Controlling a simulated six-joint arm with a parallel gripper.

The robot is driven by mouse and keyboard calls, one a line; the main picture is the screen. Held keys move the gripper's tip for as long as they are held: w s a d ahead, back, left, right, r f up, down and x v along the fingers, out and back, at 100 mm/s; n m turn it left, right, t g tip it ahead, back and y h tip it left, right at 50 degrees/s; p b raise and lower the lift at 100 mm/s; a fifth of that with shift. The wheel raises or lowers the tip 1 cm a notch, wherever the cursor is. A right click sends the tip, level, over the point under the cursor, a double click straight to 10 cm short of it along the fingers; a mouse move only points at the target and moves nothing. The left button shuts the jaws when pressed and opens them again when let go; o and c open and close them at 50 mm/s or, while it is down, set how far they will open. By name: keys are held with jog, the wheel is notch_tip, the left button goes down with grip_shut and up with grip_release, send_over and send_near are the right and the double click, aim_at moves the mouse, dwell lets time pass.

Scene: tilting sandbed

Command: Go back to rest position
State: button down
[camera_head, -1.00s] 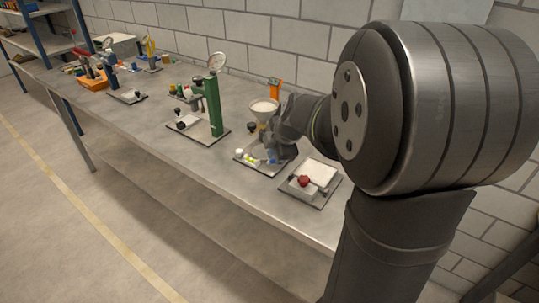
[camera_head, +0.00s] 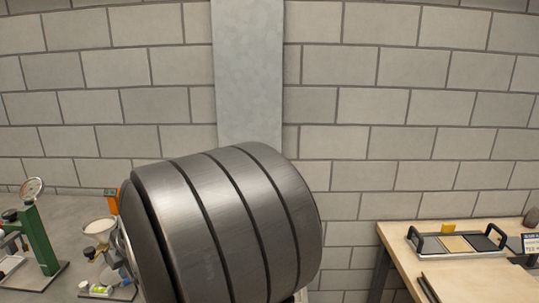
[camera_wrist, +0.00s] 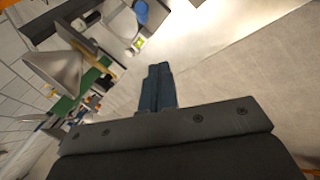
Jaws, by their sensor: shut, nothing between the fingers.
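My gripper (camera_wrist: 158,88) shows in the wrist view with its two dark blue fingers pressed together and nothing between them. In the head view the gripper is hidden behind my large ribbed arm joint, which fills the lower middle. A pale funnel (camera_wrist: 60,68) hangs in a stand close to the left of the gripper in the wrist view. The same funnel (camera_head: 100,226) stands at the lower left in the head view.
A green press with a dial (camera_head: 38,235) stands on the grey bench (camera_head: 75,207) at left. A wooden table (camera_head: 400,246) at right carries a tray with black handles (camera_head: 457,243). A block wall (camera_head: 420,110) is behind, and a gap separates the two tables.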

send_near(124, 283)
jog(key=s+a+f, duration=0.3)
jog(key=a, duration=0.1)
jog(key=w, duration=0.2)
jog(key=w+d+f, duration=0.1)
jog(key=shift+w+d, duration=0.1)
jog(key=shift+w, duration=0.05)
jog(key=shift+w+d+f, duration=0.1)
jog(key=shift+w+d, duration=0.05)
jog(key=shift+w, duration=0.2)
